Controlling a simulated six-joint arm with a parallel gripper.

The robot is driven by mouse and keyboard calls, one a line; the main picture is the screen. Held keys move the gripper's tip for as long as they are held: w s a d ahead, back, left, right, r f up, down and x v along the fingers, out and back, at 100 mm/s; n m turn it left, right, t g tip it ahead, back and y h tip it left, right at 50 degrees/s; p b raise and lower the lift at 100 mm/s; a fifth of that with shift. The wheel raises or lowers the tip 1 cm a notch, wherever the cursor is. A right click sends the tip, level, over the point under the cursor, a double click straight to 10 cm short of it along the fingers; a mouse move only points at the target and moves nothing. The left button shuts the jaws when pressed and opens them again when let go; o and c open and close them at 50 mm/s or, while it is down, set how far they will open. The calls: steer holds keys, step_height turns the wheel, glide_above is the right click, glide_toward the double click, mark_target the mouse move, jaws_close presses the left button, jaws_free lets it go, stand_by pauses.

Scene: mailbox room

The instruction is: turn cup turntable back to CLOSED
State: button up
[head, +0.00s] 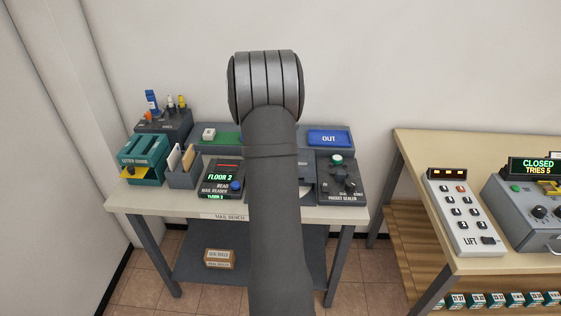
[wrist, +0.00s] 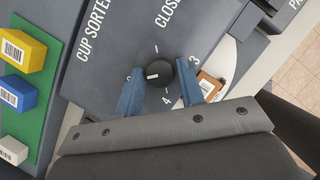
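The cup sorter (wrist: 100,78) is a dark grey panel in the wrist view, lettered CUP SORTER and CLOSED, the latter cut off at the top edge. Its round black knob (wrist: 160,68) sits among the marks 2, 3, 4 and CLOSED. A short white line on the knob points left, roughly toward 2. My gripper (wrist: 160,82) has its two blue fingers apart, one on each side of the knob. I cannot tell whether they touch it. In the head view my arm hides the gripper and most of the sorter.
In the wrist view a brown barcoded parcel (wrist: 210,86) lies beside the right finger, and yellow (wrist: 22,50) and blue (wrist: 16,94) parcels lie on a green mat. A packet sealer (head: 341,182) stands right of my arm, a mail reader (head: 222,180) left.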

jaws_close()
steer(key=shift+m, duration=0.7)
steer(key=shift+w+a+m+g+h, duration=0.1)
steer(key=shift+m+g+h, duration=0.5)
steer(key=shift+m, duration=0.8)
steer(key=shift+w+m+g, duration=0.15)
steer(key=shift+m+g, duration=0.85)
steer(key=shift+m, duration=1.4)
steer(key=shift+w+m+g, duration=0.1)
steer(key=shift+m+g, duration=0.7)
steer(key=shift+m, duration=1.3)
steer(key=shift+w+r+m+g+y, duration=0.1)
steer(key=shift+m+g+y, duration=0.45)
steer(key=shift+m, duration=1.45)
steer(key=shift+m+g, duration=0.25)
steer(key=shift+m, duration=0.15)
